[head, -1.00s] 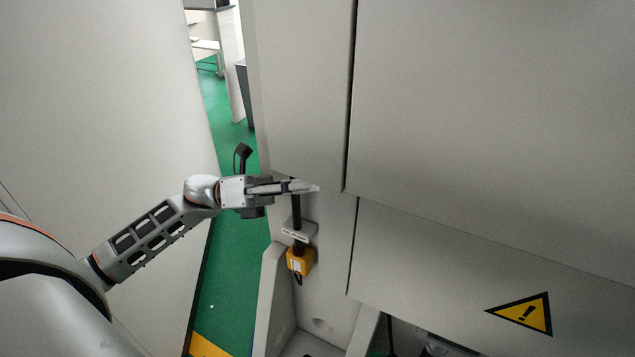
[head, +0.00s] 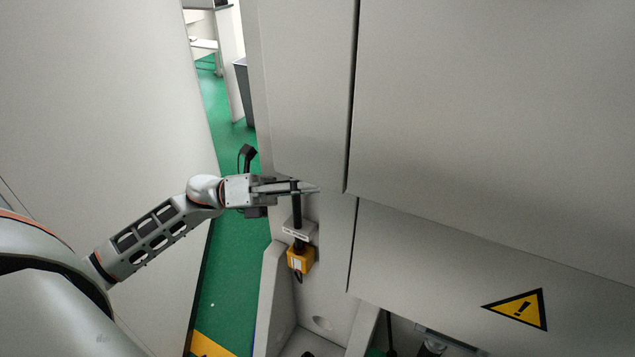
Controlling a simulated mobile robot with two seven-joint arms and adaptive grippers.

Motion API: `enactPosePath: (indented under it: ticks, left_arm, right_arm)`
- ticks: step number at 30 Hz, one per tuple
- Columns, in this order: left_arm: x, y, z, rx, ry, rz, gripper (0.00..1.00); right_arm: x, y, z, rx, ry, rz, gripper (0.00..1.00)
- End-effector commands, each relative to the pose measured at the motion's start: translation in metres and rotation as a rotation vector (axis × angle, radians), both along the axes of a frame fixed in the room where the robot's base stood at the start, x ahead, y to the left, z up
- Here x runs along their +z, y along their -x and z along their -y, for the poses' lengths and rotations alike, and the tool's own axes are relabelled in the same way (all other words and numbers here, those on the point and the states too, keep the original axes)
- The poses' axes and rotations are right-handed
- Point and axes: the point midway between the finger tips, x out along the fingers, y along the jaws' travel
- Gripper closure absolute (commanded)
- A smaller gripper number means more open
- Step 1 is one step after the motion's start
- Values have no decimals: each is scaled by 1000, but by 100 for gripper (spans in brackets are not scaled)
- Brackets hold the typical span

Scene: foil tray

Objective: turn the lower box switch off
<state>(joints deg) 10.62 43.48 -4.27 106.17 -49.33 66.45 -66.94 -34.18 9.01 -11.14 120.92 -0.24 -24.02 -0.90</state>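A yellow box (head: 301,260) is mounted low on the grey cabinet wall, below a grey labelled bracket (head: 299,231). A black upright bar (head: 297,210) rises from the bracket to the height of my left gripper (head: 308,189). The gripper points right, its fingers level, above the yellow box. The black bar's upper end overlaps the fingers in the picture. I cannot tell whether the fingers touch or grip it. No part clearly readable as a switch knob shows. My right gripper is out of view.
Large grey cabinet panels (head: 490,120) fill the right side, with a yellow warning triangle (head: 518,310) low down. A plain pale wall (head: 110,90) stands at the left. A strip of green floor (head: 232,290) lies between them.

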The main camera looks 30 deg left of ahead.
Motion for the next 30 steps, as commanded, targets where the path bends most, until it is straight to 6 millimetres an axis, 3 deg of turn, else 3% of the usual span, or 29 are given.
enactPosePath:
  ticks: [7,15,21,30]
  left_arm:
    - [9,1,0,1,6,-167,99]
    - [12,2,0,2,21,-422,99]
    - [11,2,0,1,31,-600,99]
    - [9,2,0,0,43,-796,99]
  right_arm:
    - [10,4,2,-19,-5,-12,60]
    - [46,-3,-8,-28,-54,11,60]
    - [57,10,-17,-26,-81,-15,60]
    - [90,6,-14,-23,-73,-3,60]
